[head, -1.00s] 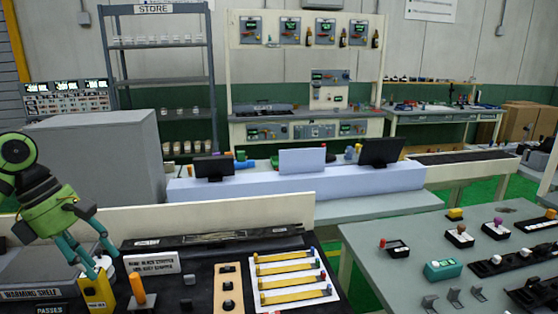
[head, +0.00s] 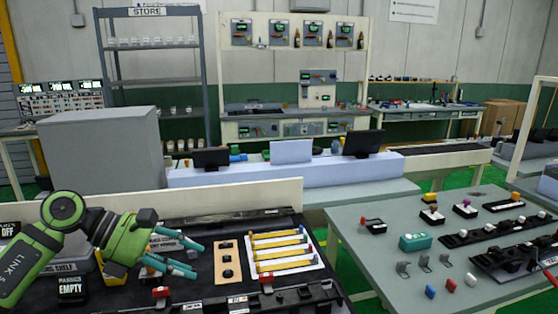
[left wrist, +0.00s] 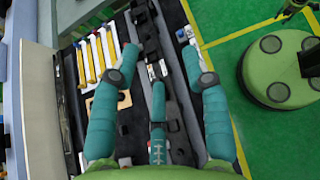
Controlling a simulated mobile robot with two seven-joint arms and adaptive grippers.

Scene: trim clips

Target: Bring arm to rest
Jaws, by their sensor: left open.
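My left gripper (head: 178,262) reaches in from the left over the dark bench (head: 205,298). Its teal fingers are spread, point right and hold nothing. In the left wrist view the open fingers (left wrist: 160,58) hang above the bench, with bare space between them. A white board with several yellow strips (head: 280,252) lies to the right of the fingers, apart from them. A tan plate with dark holes (head: 228,262) lies between the fingers and the board. My right gripper is not in view.
A black fixture rail with red parts (head: 290,301) runs along the bench's near edge. A low cream panel (head: 215,193) stands behind. A grey table (head: 385,245) with small parts is at the right. A sign reading PASSED EMPTY (head: 71,288) is below my arm.

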